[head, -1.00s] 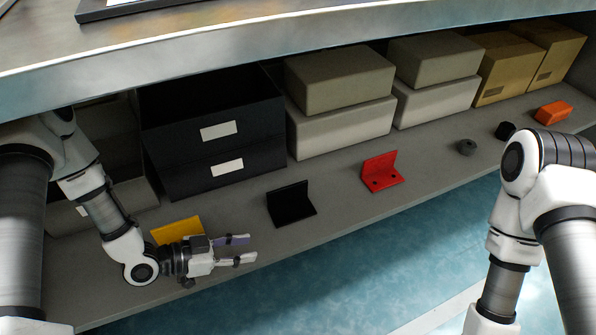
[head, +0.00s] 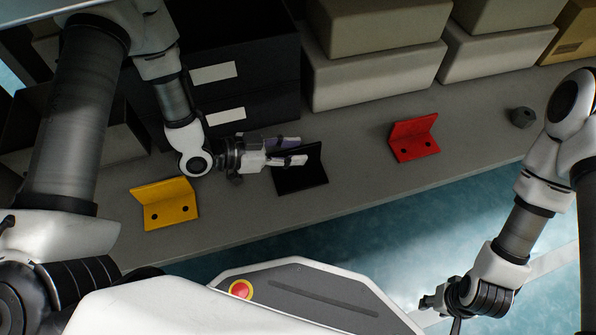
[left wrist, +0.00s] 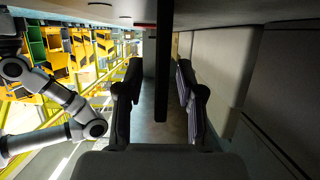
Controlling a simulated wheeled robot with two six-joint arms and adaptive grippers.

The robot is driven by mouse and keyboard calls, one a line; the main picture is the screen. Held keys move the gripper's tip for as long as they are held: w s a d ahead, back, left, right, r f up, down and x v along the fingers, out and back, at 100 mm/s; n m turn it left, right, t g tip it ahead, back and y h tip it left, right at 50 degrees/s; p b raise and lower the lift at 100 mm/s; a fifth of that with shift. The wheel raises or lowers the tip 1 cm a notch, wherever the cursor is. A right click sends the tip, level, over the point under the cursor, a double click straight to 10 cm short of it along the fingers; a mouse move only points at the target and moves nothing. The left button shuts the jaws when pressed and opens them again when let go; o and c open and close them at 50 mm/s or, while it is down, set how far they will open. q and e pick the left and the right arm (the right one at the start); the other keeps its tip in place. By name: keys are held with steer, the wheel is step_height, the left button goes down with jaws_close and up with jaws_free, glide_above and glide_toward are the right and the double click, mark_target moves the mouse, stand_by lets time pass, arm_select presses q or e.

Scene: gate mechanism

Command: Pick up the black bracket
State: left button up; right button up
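The black bracket (head: 302,180) is L-shaped and stands on the grey shelf, between a yellow bracket and a red one. My left gripper (head: 300,152) is at its upright plate, with its fingers pointing right and partly covering it. In the left wrist view the dark upright plate (left wrist: 163,60) runs between the two fingers, with a gap on each side. The left gripper is open. My right gripper (head: 432,303) is low at the right, beyond the shelf's front edge, too small to tell its state.
A yellow bracket (head: 165,203) lies to the left and a red bracket (head: 414,139) to the right. Black boxes (head: 250,75) and grey boxes (head: 375,75) stand behind. A small dark grey part (head: 522,117) is farther right. The shelf (head: 355,180) is bare between the brackets.

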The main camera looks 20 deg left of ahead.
arm_select(q)
steer(key=shift+w+d+f, duration=0.2)
steer(key=shift+w+d, duration=0.05)
steer(key=shift+d, duration=0.1)
steer(key=shift+r, duration=0.1)
jaws_close()
steer(key=shift+r, duration=0.15)
